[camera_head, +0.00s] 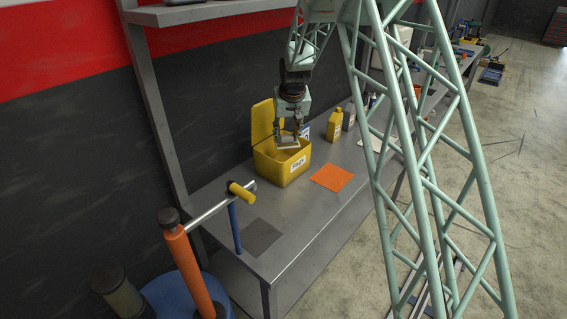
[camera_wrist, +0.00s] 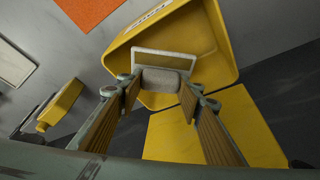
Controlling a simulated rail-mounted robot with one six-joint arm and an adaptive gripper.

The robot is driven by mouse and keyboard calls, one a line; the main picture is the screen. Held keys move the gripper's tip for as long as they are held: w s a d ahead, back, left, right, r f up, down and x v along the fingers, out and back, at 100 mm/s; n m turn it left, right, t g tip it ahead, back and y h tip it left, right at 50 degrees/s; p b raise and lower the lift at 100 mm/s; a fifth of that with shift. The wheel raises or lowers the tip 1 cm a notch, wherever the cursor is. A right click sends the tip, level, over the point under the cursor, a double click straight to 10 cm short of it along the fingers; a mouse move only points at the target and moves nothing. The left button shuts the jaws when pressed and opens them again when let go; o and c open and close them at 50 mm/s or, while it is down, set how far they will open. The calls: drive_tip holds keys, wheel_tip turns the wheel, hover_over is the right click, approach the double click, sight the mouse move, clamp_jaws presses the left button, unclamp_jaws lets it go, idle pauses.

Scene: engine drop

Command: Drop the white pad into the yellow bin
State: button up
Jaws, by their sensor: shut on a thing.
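The white pad (camera_head: 287,141) hangs from my gripper (camera_head: 289,129) above the open mouth of the yellow bin (camera_head: 283,173). In the wrist view the pad (camera_wrist: 150,57) shows as a pale-rimmed flat piece with a grey block at its near edge. The fingers of my gripper (camera_wrist: 162,92) are on either side of that block and shut on the pad. The bin (camera_wrist: 222,35) lies behind the pad there, with its lid (camera_wrist: 200,132) swung open. I cannot tell whether the pad's lower edge is below the bin's rim.
The bin stands on a grey metal bench (camera_head: 295,222). An orange sheet (camera_head: 331,178) lies to its right and a dark grey sheet (camera_head: 262,237) nearer. A yellow bottle (camera_head: 334,125) stands behind the bin. A yellow-headed mallet (camera_head: 241,192) is at the bench's left edge.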

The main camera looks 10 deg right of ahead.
drive_tip(key=shift+f, duration=0.4)
drive_tip(key=o, duration=0.9)
drive_tip(key=shift+v, duration=5.95)
drive_tip(key=shift+s+r, duration=0.1)
drive_tip(key=shift+s, duration=0.05)
